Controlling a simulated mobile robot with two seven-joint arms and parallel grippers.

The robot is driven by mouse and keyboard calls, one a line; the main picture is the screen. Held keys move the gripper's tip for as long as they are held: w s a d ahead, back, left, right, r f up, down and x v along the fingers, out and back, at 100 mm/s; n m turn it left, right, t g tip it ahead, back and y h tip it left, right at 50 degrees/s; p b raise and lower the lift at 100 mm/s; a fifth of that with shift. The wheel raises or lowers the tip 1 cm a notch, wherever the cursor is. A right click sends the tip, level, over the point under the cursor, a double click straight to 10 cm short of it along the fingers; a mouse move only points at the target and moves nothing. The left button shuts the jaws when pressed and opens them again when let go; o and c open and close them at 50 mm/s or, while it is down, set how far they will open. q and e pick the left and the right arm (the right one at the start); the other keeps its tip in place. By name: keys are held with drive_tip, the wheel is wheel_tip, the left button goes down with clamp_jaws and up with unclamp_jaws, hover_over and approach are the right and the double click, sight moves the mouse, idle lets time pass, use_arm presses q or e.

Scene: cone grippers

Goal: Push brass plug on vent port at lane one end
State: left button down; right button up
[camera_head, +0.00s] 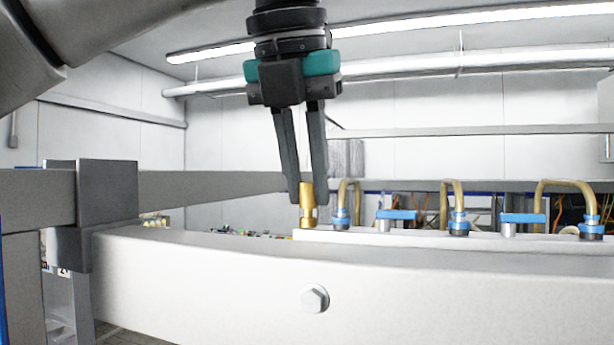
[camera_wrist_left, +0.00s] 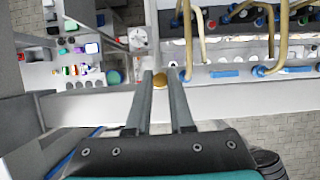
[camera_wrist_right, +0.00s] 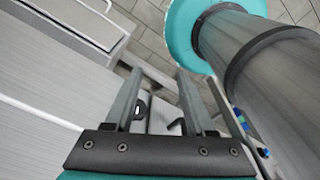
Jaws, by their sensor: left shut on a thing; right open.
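The brass plug (camera_head: 307,200) stands upright between the fingertips of my left gripper (camera_head: 306,192), at the left end of the pale manifold strip (camera_head: 400,237) on the white beam. My left gripper is shut on it, pointing down from above. In the left wrist view the brass plug (camera_wrist_left: 160,80) shows as a round gold top between the fingers. The vent port is hidden under or behind the plug, so I cannot tell whether the plug is seated. My right gripper (camera_wrist_right: 165,90) shows in the right wrist view, open and empty, away from the manifold.
Right of the plug are several blue-collared fittings with tan hoses (camera_head: 457,222) and blue-handled valves (camera_head: 396,215). A grey rail (camera_head: 220,184) with a bracket (camera_head: 107,192) runs at left. The white beam (camera_head: 200,275) with a bolt (camera_head: 314,298) lies in front.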

use_arm(q)
drive_tip(key=shift+f, duration=0.3)
idle(0.4)
drive_tip(key=c, duration=0.7)
unclamp_jaws()
drive_tip(key=shift+o, duration=1.3)
drive_tip(key=shift+a, duration=0.15)
drive_tip(key=shift+r, duration=0.1)
